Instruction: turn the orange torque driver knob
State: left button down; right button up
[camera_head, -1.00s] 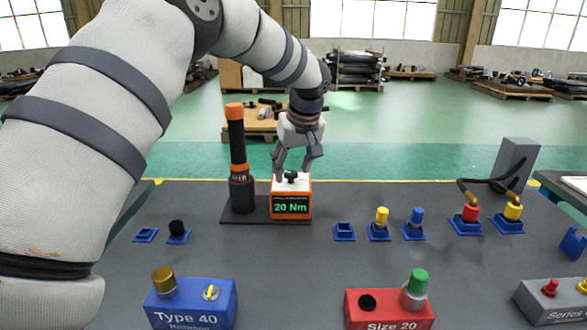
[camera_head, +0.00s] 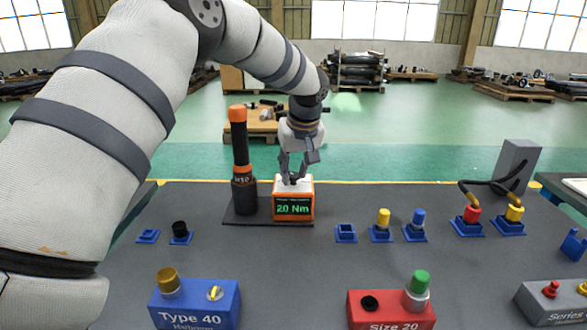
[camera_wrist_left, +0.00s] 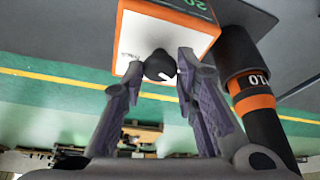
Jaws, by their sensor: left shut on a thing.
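The torque driver's control box (camera_head: 293,206) is orange and white with a green "20 Nm" display, and it stands on a dark plate (camera_head: 252,221) at the back of the table. Its knob (camera_wrist_left: 160,66) is black with a white mark and sits on the white top face. The black driver (camera_head: 241,160) with orange bands stands upright left of the box. My left gripper (camera_head: 293,181) points down onto the box top, its fingers closed around the knob, which they mostly hide in the head view. In the left wrist view the fingertips (camera_wrist_left: 160,72) flank the knob. My right gripper is out of view.
Blue sockets hold a black cap (camera_head: 179,229), a yellow plug (camera_head: 383,216) and a blue plug (camera_head: 418,215). Blue (camera_head: 195,305) and red (camera_head: 391,310) boxes stand in front. A grey unit (camera_head: 516,165) with cables is at right.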

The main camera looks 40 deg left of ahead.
pick_arm(q)
jog(key=shift+s+r+m+p, duration=0.15)
jog(key=shift+r+m+p, duration=0.15)
jog(key=shift+m, duration=0.3)
jog(key=shift+a+f+m+t+h, duration=0.1)
jog(key=shift+m+t+h, duration=0.4)
jog(key=shift+m, duration=0.4)
jog(key=shift+f+m+p, duration=0.15)
jog(key=shift+m+p, duration=0.2)
jog(key=shift+m, duration=0.65)
jog(key=m+h, duration=0.1)
jog(key=m, duration=0.2)
jog(key=shift+s+a+f+m+t+h, duration=0.1)
jog(key=shift+a+m+t+h, duration=0.1)
jog(key=shift+m+t+h, duration=0.15)
jog(key=shift+a+f+m+h, duration=0.1)
jog(key=shift+m+h, duration=0.55)
jog(key=shift+m, duration=0.6)
jog(key=shift+a+f+m+h, duration=0.1)
jog(key=shift+m+h, duration=0.2)
jog(key=shift+m, duration=0.6)
jog(key=shift+m+h+b, duration=0.5)
jog(key=shift+m+b, duration=0.05)
jog(key=shift+m, duration=0.65)
jog(key=shift+a+m+h+b, duration=0.1)
jog(key=shift+m+h+b, duration=0.3)
jog(key=shift+m, duration=0.8)
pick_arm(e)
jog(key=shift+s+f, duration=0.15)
